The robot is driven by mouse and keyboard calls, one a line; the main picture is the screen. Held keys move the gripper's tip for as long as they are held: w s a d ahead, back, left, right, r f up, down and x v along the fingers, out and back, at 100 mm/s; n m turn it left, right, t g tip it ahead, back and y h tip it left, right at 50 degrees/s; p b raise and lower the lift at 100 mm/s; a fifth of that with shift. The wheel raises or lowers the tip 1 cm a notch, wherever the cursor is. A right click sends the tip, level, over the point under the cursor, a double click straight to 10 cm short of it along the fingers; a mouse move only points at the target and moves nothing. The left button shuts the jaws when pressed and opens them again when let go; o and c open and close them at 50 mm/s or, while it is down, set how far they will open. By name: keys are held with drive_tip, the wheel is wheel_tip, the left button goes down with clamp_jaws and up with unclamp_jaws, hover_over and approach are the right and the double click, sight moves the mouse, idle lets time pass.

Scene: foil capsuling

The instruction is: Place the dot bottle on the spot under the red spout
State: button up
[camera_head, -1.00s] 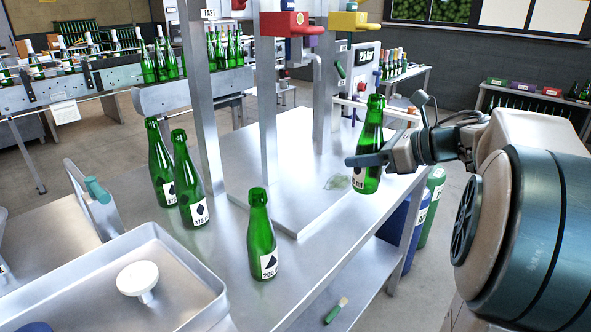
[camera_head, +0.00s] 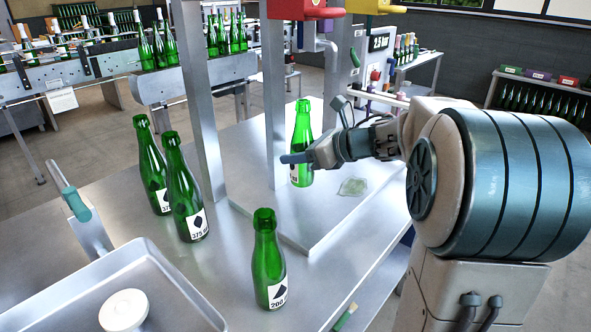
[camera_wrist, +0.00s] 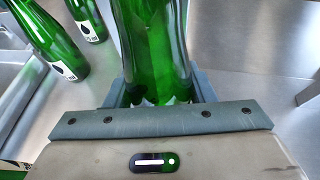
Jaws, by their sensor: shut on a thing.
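My gripper (camera_head: 298,158) is shut around the lower body of a green bottle (camera_head: 302,125), which stands upright. The held bottle also fills the top middle of the wrist view (camera_wrist: 152,45). Its label is mostly covered by the fingers, so I cannot read its mark. The red spout head (camera_head: 306,10) is on the metal column above and near the held bottle, cut by the top edge. The bottle is over the raised steel plate (camera_head: 312,228), near the column's right side; I cannot tell whether its base touches.
Two green bottles with diamond labels (camera_head: 186,190) (camera_head: 152,168) stand left of the columns. Another green bottle (camera_head: 267,262) stands in front of the plate. A crumpled translucent piece (camera_head: 353,187) lies on the plate. A yellow head (camera_head: 377,6) is right of the red one. A tray (camera_head: 185,290) is front left.

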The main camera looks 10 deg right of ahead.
sight(295, 169)
drive_tip(key=shift+w+a+f, duration=0.2)
drive_tip(key=shift+a, duration=0.1)
drive_tip(key=shift+f, duration=2.05)
drive_tip(key=shift+f+b, duration=0.1)
drive_tip(key=shift+b, duration=0.2)
drive_tip(key=shift+f, duration=0.1)
drive_tip(key=o, duration=1.1)
